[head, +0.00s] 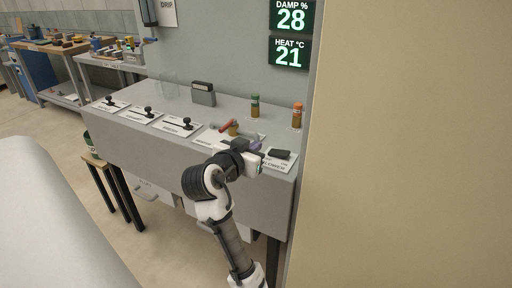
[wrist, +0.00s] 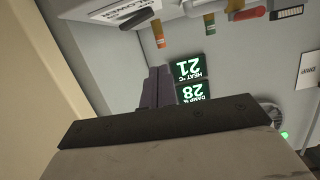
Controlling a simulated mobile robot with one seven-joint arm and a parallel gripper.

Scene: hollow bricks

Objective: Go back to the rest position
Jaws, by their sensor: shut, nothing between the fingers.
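My gripper (head: 256,146) is at the end of my arm over the front right part of the grey counter (head: 160,92) in the head view. In the wrist view its two dark fingers (wrist: 157,74) stand side by side, shut and empty. The arm reaches up from the bottom of the head view and hides part of the counter's front edge. A black switch on a white plate (head: 280,154) is just right of the gripper; the plate also shows in the wrist view (wrist: 110,8). I cannot tell the exact gap between them.
Several black-knobbed levers (head: 181,125) line the counter to the left. Wall displays (head: 291,35) read 28 and 21. A beige wall (head: 410,150) closes the right.

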